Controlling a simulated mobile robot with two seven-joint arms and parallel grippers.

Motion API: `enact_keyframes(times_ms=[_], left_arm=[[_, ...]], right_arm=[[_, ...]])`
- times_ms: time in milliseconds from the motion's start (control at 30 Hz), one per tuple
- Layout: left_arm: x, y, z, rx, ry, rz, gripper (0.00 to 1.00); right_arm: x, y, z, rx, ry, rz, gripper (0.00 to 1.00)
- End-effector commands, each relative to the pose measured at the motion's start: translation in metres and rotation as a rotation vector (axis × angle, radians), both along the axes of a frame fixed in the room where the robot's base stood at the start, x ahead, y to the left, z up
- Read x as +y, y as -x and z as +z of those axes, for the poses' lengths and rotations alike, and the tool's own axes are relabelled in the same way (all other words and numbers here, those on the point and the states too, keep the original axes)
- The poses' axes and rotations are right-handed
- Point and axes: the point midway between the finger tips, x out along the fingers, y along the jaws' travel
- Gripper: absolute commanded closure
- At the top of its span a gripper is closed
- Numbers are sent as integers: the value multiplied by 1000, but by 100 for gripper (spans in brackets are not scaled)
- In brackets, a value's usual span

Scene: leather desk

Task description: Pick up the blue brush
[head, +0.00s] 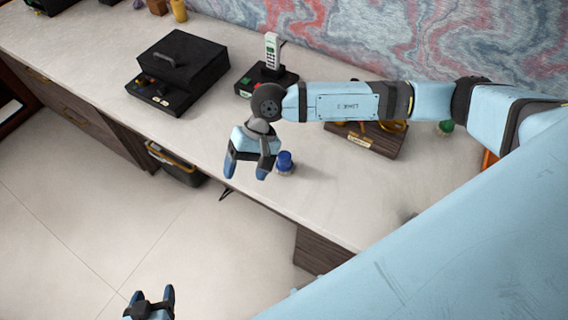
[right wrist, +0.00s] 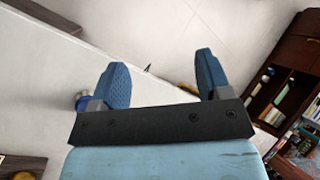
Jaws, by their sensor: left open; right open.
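The blue brush (head: 285,160) is a small item with a blue top and a paler lower part. It stands on the pale desk near its front edge. My right gripper (head: 246,171) is open and empty, just left of the brush in the head view. In the right wrist view the brush (right wrist: 82,97) shows at the left, partly hidden behind one finger of my right gripper (right wrist: 162,72) and outside the jaws. My left gripper (head: 148,296) is open and empty at the bottom of the head view, over the floor and away from the desk.
A black box-like machine (head: 178,62) and a cordless phone on its base (head: 271,55) stand farther back on the desk (head: 200,130). A dark wooden tray (head: 375,140) and a green item (head: 445,127) are to the right. A dark bin (head: 178,165) is below the edge.

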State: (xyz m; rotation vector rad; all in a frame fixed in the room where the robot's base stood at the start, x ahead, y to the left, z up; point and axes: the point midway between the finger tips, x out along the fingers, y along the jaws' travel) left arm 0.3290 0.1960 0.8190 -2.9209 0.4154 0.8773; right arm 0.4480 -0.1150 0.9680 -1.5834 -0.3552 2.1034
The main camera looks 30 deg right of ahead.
Motion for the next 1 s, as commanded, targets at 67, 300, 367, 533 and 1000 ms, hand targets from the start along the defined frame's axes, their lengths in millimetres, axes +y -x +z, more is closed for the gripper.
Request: enact_keyframes(times_ms=[67,300,367,533,1000], left_arm=[[0,0,-6,0,0,0,34],[-2,0,-11,1,2,-2,34],[-2,1,-11,1,3,-3,34],[-3,1,-7,2,4,-4,34],[-3,1,-1,2,3,-4,34]], right_arm=[[-39,-24,-6,-140,152,132,29],[-113,-62,-2,-324,452,385,29],[-120,-66,-1,-338,481,408,29],[-125,-67,-23,-340,499,424,29],[-125,-68,-87,-342,495,420,29]])
